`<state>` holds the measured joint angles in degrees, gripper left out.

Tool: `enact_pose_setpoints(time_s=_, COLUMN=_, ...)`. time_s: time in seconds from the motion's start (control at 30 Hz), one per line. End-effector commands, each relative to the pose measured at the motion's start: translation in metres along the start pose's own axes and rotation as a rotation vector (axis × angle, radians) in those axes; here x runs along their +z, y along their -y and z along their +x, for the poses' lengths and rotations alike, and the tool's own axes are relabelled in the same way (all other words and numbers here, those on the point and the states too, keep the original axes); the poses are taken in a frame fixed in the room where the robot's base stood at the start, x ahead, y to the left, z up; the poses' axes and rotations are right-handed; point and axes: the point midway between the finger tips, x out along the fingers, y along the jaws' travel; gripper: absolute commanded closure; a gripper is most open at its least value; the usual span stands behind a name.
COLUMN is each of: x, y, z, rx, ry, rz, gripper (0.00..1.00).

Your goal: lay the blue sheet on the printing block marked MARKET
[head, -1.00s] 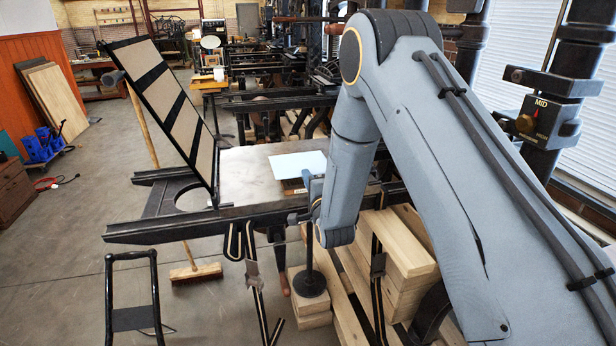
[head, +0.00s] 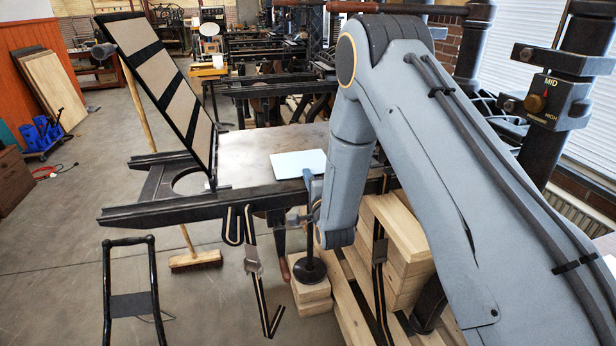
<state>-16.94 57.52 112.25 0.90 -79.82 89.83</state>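The pale blue sheet (head: 297,162) is flat and level over the right part of the press bed, just left of my arm. No block face or MARKET lettering shows; anything under the sheet is hidden. I cannot tell whether the sheet rests on something or is held just above it. My gripper (head: 308,180) is at the sheet's near right edge, seen small and partly hidden by my own wrist. Its fingertips are not clear, so I cannot tell whether it grips the sheet.
The metal press bed (head: 245,160) is bare left of the sheet. A hinged frame (head: 165,90) stands raised at its left end. Wooden beams (head: 395,245) lie below my arm. A broom (head: 195,260) and a black tubular frame (head: 130,290) stand on the near floor.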

Motion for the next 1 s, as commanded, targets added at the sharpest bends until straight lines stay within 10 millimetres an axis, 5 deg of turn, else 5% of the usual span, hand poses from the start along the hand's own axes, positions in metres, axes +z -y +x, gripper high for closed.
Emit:
enact_pose_setpoints(time_s=0.3, x=0.0000, y=0.0006, z=0.0000, rx=0.000, ry=0.000, rz=0.000, gripper=1.00)
enact_pose_setpoints(time_s=0.47, x=0.0000, y=0.0006, z=0.0000, rx=0.000, ry=0.000, rz=0.000, gripper=0.77)
enact_pose_setpoints(time_s=1.0, x=0.0000, y=-0.0005, z=-0.0003, rx=0.002, ry=0.000, rz=0.000, gripper=0.70)
